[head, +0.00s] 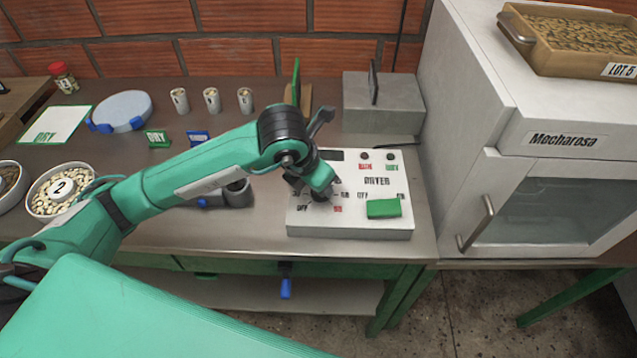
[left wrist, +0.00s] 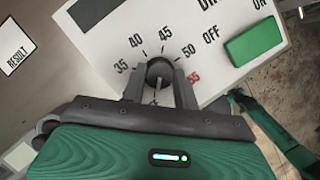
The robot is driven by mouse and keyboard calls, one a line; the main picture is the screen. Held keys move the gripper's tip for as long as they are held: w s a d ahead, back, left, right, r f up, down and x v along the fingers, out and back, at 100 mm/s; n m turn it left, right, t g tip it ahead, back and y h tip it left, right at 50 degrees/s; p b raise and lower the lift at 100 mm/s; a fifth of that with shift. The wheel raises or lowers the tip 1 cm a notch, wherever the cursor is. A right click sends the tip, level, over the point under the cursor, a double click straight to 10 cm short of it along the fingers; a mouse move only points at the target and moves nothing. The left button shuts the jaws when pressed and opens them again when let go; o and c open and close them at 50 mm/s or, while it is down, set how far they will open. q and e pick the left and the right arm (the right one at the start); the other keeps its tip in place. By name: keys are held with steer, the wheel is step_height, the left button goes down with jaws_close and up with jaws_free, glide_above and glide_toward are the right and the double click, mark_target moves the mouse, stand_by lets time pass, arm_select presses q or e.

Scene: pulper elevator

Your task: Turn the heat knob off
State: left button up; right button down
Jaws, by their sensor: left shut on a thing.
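The white dryer control box (head: 350,226) stands at the right end of the steel bench. Its dark round heat knob (left wrist: 160,72) shows in the left wrist view, with 35, 40, 45, 50 and a red 55 printed around it. My left gripper (head: 320,194) is over the box's left part and covers most of the knob in the head view. In the left wrist view its two fingers (left wrist: 159,90) are closed on the knob from both sides. The knob's pointer setting cannot be told. The right gripper is not in view.
A green rocker switch (head: 384,208) sits right of the knob and also shows in the left wrist view (left wrist: 254,42). A grey block (head: 383,105) stands behind the box. A white cabinet (head: 540,215) is to the right. Cups, bowls and cards fill the left bench.

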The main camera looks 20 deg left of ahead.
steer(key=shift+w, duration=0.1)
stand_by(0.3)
arm_select(q)
steer(key=o, duration=1)
steer(key=shift+r, duration=0.2)
steer(key=shift+b+v, duration=0.45)
steer(key=shift+v, duration=6.3)
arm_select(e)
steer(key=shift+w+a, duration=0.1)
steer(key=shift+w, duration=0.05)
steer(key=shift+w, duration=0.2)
